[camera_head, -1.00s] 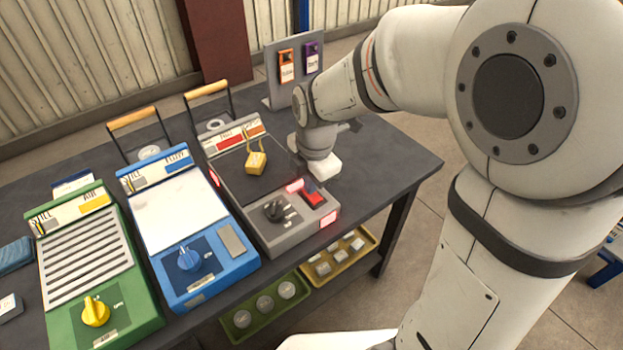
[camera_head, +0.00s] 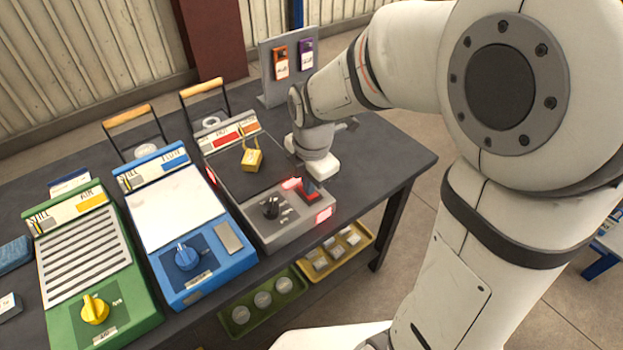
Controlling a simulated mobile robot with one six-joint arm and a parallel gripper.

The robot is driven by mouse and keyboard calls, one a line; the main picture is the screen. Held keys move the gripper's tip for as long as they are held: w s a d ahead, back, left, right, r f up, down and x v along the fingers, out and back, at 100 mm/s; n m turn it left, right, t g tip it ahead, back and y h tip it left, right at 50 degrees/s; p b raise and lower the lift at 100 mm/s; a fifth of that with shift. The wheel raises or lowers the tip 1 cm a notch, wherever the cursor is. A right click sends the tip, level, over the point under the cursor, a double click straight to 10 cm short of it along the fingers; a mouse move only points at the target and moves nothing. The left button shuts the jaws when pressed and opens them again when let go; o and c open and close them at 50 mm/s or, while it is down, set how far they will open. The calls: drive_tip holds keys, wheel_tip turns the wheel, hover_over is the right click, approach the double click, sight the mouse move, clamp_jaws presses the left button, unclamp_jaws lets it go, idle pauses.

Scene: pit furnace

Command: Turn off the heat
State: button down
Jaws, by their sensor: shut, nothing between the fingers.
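The grey heat unit (camera_head: 285,232) is rightmost of three units on the table. It has a dark top plate, a black knob (camera_head: 270,208) and a red switch (camera_head: 308,196) at its front right. Red lights glow at its front corner (camera_head: 324,215) and beside the switch (camera_head: 292,183). My gripper (camera_head: 311,189) is shut and empty, pointing down at the red switch. Its dark fingertips overlap the switch in the picture; I cannot tell whether they touch. My wrist hides the unit's right edge.
A blue unit (camera_head: 228,262) with a blue knob and a green unit (camera_head: 60,318) with a yellow knob stand to the left. Orange and purple tags (camera_head: 306,54) hang on a grey board behind. Green and yellow trays (camera_head: 352,257) sit below the table's front edge.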

drive_tip(key=shift+r, duration=0.3)
wheel_tip(320, 180, up, 13)
drive_tip(key=s+p, duration=0.1)
drive_tip(key=p, duration=0.4)
drive_tip(key=shift+s+d+r, duration=0.2)
drive_tip(key=shift+d, duration=0.25)
drive_tip(key=s+d+f+m, duration=0.1)
drive_tip(key=s+d+m, duration=0.2)
drive_tip(key=m, duration=0.5)
drive_tip(key=s+d+f+m, duration=0.1)
drive_tip(key=s+d+m, duration=0.2)
drive_tip(key=m, duration=0.5)
drive_tip(key=s+d+f+m+t, duration=0.1)
drive_tip(key=s+d+m, duration=0.2)
drive_tip(key=m, duration=0.5)
drive_tip(key=shift+s+d+f+m+h, duration=0.15)
drive_tip(key=shift+s+d+m+h, duration=0.2)
drive_tip(key=shift+d, duration=0.45)
